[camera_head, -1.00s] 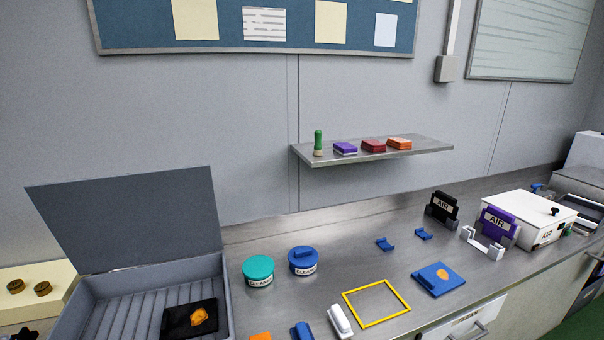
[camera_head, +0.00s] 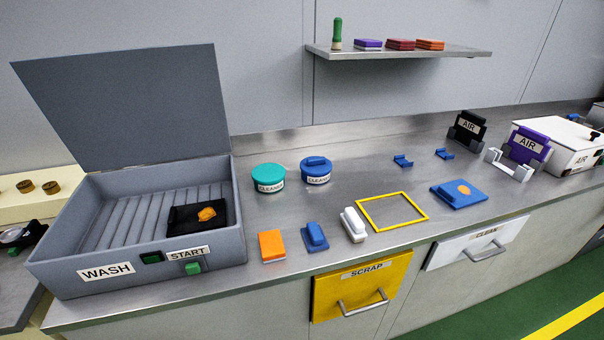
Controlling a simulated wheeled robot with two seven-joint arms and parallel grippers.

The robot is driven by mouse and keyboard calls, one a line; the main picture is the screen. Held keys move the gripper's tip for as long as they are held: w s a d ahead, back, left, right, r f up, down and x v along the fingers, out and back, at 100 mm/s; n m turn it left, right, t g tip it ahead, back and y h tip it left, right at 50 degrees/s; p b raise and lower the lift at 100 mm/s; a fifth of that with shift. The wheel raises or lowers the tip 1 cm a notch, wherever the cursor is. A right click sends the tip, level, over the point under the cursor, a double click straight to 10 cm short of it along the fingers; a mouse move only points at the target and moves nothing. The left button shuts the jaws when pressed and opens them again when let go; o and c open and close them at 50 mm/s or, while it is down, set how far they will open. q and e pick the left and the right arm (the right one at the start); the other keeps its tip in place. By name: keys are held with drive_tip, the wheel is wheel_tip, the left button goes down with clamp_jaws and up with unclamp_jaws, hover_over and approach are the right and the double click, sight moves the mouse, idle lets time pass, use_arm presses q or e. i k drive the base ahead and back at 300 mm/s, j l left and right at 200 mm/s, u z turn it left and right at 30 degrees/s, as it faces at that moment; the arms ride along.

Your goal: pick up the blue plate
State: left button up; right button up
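The blue plate (camera_head: 459,194) lies flat on the steel counter at the right, above the drawer labelled CLEAN. Neither of my grippers shows in the head view.
A yellow square frame (camera_head: 392,211) lies left of the plate. A white block (camera_head: 353,225), a blue block (camera_head: 315,237) and an orange block (camera_head: 272,246) sit near the front edge. The open WASH box (camera_head: 100,225) holds a black plate (camera_head: 188,222). AIR units (camera_head: 527,146) stand at right.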

sight(459, 194)
drive_tip(key=l+z, duration=0.1)
drive_tip(key=l, duration=0.3)
drive_tip(key=i+l, duration=0.15)
drive_tip(key=l, duration=0.25)
drive_tip(key=i+l+z, duration=0.15)
drive_tip(key=l, duration=0.25)
drive_tip(key=l+z, duration=0.1)
drive_tip(key=l, duration=0.3)
